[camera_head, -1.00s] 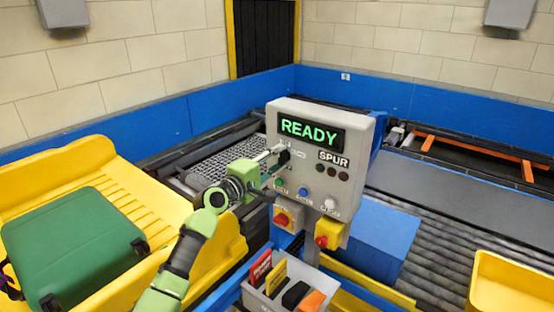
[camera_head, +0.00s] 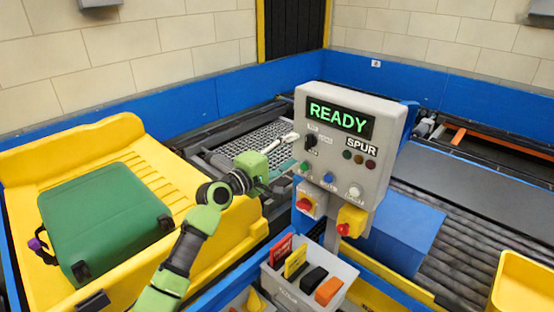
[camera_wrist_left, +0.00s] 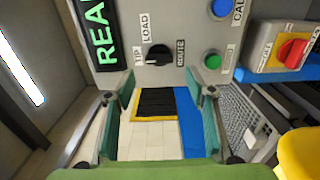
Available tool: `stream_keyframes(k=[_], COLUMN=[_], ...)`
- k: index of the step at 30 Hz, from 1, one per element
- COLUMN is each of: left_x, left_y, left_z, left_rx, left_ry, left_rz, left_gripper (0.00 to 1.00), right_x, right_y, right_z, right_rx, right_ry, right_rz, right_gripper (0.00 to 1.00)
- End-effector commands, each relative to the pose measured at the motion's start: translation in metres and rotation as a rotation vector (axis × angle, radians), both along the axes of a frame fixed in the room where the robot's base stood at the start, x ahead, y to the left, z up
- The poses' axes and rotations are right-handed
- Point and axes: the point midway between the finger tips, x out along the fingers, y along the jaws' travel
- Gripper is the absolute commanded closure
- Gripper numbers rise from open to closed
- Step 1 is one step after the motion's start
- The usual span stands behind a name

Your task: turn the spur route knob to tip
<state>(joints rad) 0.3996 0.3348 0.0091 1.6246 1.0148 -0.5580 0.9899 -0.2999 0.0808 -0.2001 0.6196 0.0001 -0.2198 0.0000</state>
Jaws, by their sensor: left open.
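The route knob (camera_head: 311,141) is a small black knob on the grey control box (camera_head: 378,105), below the green READY display (camera_head: 340,117). In the left wrist view the knob (camera_wrist_left: 158,55) lies beyond the fingertips, with a white mark near the edge by the short label that seems to read TIP (camera_wrist_left: 137,55). A LOAD label (camera_wrist_left: 146,27) and a ROUTE label (camera_wrist_left: 180,52) are beside it. My left gripper (camera_head: 288,153) is open and empty, left of the knob and apart from it. It also shows in the left wrist view (camera_wrist_left: 160,88). My right gripper is not seen.
Green, blue and white buttons and a SPUR label (camera_head: 362,146) are on the box. A bin of cards (camera_head: 318,298) stands in front. A green suitcase (camera_head: 105,215) lies in a yellow tray (camera_head: 190,180) at left.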

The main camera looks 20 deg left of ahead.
Motion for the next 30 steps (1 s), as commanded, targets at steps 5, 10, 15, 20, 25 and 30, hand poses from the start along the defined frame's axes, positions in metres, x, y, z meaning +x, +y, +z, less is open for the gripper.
stream_keyframes(k=[5,10,15,20,25,30], left_x=[-0.032,-0.049,-0.053,-0.053,-0.053,-0.051], left_y=[0.012,0.018,0.020,0.019,0.019,0.021], left_z=[-0.001,0.000,0.000,0.000,0.000,-0.014], left_rx=[0.000,0.001,-0.001,-0.001,-0.001,0.012], left_ry=[0.001,0.001,0.000,0.000,0.000,0.015], left_rz=[0.000,0.000,0.000,0.000,0.000,0.008], left_gripper=[0.50,0.50,0.50,0.50,0.50,0.50], right_x=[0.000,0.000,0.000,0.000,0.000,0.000], right_y=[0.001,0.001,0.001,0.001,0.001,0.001], right_z=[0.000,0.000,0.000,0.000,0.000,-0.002], right_rx=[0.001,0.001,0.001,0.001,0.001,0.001], right_ry=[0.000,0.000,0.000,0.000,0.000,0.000], right_rz=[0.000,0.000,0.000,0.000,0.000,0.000], right_gripper=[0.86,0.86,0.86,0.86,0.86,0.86])
